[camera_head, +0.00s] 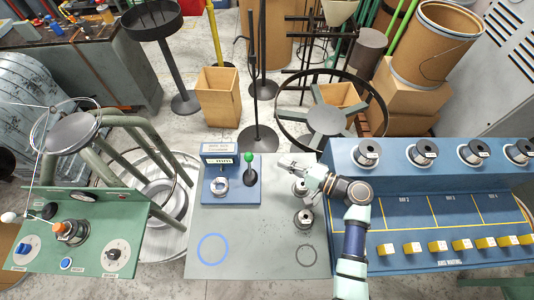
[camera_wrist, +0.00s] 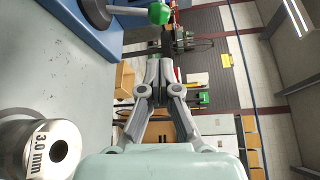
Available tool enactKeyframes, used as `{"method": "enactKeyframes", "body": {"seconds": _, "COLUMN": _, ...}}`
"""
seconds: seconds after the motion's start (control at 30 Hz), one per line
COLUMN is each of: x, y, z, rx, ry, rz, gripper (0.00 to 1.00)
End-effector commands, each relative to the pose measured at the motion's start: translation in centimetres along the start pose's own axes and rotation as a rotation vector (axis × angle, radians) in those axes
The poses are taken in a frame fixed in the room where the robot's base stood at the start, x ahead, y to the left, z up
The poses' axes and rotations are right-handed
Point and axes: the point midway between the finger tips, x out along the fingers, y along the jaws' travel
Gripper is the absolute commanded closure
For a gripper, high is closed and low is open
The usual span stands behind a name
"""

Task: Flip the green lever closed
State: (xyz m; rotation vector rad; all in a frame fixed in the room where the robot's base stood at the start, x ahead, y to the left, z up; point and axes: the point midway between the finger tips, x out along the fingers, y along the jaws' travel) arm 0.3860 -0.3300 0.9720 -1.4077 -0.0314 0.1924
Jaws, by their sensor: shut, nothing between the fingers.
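The lever with the green knob (camera_head: 248,157) stands roughly upright on a blue fixture block (camera_head: 233,192) on the grey table. In the wrist view its green knob (camera_wrist: 160,13) is at the top edge, with a metal shaft running left to a dark round base (camera_wrist: 97,12). My gripper (camera_head: 284,165) is to the right of the lever in the head view, apart from it. In the wrist view my gripper (camera_wrist: 160,62) has its fingertips together, empty, with the green knob a little beyond them.
A metal nut-like part (camera_head: 220,186) sits on the block left of the lever. A spool marked 3.0 mm (camera_wrist: 45,148) is close to my gripper at lower left. Another spool (camera_head: 304,219) stands on the table below my wrist. The table's front middle is clear.

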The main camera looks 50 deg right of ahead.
Motion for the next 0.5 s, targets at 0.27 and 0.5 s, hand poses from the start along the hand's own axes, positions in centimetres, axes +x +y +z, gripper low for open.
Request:
{"method": "enactKeyframes", "body": {"seconds": 0.27, "x": 0.3, "y": -0.1, "z": 0.1, "rx": -0.003, "ry": -0.003, "rz": 0.002, "gripper": 1.0}}
{"method": "enactKeyframes", "body": {"seconds": 0.5, "x": 4.0, "y": 0.0, "z": 0.2, "rx": -0.005, "ry": -0.007, "rz": 0.003, "gripper": 1.0}}
